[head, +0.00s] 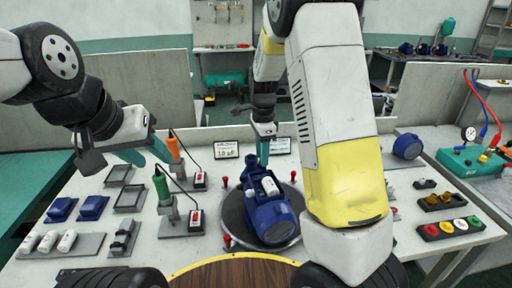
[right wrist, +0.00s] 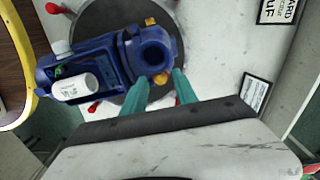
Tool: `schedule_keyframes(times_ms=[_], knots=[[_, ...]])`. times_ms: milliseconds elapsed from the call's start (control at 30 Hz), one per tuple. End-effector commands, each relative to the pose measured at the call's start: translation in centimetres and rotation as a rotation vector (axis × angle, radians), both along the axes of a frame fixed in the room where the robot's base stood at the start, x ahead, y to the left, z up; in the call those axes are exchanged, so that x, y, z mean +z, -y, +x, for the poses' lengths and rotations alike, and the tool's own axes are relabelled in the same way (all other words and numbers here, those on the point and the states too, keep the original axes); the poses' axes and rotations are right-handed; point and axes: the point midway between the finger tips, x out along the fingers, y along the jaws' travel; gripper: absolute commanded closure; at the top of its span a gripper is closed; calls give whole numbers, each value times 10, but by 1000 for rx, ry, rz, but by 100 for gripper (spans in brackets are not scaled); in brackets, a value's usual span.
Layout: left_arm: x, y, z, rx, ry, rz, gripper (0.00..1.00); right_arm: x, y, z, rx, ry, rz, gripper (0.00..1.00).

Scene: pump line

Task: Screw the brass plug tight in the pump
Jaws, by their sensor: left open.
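The blue pump (head: 268,212) lies on a dark round turntable (head: 232,216) in the middle of the bench. In the right wrist view the pump (right wrist: 95,65) shows its round open port and a white cylinder on its body. In the head view my right gripper (head: 263,150) reaches down at the pump's far end, and the plug is hidden there. My left gripper (head: 145,155) is open and empty, above the bench at the left.
Green and orange-handled tools (head: 162,187) stand in holders left of the turntable. Trays, blue blocks and white cylinders (head: 48,241) lie further left. Small red knobs ring the turntable. A teal gauge unit (head: 470,160) and a tray of coloured caps (head: 450,228) are at the right.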

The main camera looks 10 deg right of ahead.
Motion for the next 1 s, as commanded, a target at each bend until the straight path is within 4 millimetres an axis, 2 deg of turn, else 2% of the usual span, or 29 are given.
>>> schedule_keyframes(times_ms=[267, 500, 833, 1000], knots=[[0, 0, 0, 0, 0, 0, 58, 0, 0, 0, 24, 0, 0, 65], [0, 0, 0, 0, 0, 0, 58, 0, 0, 0, 277, 0, 1, 65], [0, 0, 0, 0, 0, 0, 58, 0, 0, 0, 318, 0, 1, 65], [0, 0, 0, 0, 0, 0, 58, 0, 1, 0, 507, 0, 3, 65]])
